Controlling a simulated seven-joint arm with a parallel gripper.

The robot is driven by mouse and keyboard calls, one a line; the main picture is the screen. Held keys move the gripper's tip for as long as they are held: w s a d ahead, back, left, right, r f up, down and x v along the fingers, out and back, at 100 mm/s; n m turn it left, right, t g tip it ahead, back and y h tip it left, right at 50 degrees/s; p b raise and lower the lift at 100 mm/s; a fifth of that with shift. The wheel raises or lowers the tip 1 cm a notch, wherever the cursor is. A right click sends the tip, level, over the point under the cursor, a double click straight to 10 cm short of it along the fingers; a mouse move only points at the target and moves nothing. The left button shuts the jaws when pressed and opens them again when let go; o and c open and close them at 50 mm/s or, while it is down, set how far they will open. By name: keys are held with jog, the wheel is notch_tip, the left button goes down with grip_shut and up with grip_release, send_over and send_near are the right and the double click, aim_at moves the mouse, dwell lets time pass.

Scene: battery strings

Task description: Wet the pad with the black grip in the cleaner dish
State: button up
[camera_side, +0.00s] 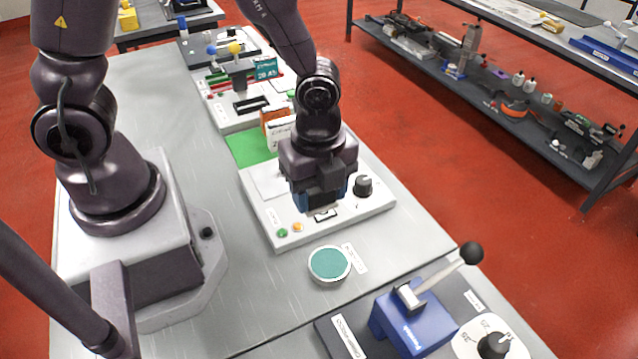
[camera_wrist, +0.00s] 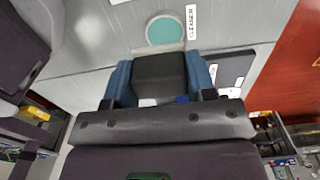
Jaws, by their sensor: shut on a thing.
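My gripper (camera_side: 320,200) is shut on the black grip of the pad. In the wrist view the dark grip (camera_wrist: 160,74) sits between the two blue fingers. The pad's underside is mostly hidden from both views. The cleaner dish (camera_side: 330,264) is a round, pale-rimmed dish with a teal inside, on the grey table in front of the white panel. It also shows in the wrist view (camera_wrist: 164,30), beyond the grip, beside a label reading CLEANER. My gripper is over the front part of the panel, behind the dish in the side view, and apart from it.
The white panel (camera_side: 262,212) carries a black knob (camera_side: 362,185), green and orange buttons and a small framed slot. A blue lever press (camera_side: 412,322) stands at the front right, its lever rising right of the dish. Bare table lies left of the dish.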

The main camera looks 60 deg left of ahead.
aim_at(329, 263)
jog(key=d+f, duration=0.3)
jog(key=f, duration=0.1)
jog(key=shift+s+d, duration=0.15)
jog(key=shift+d, duration=0.2)
jog(key=shift+w+f, duration=0.1)
jog(key=shift+w, duration=0.15)
jog(key=shift+f, duration=2.8)
jog(key=shift+f, duration=0.6)
jog(key=shift+r, duration=3.55)
jog(key=shift+s+n, duration=0.1)
jog(key=shift+n, duration=0.2)
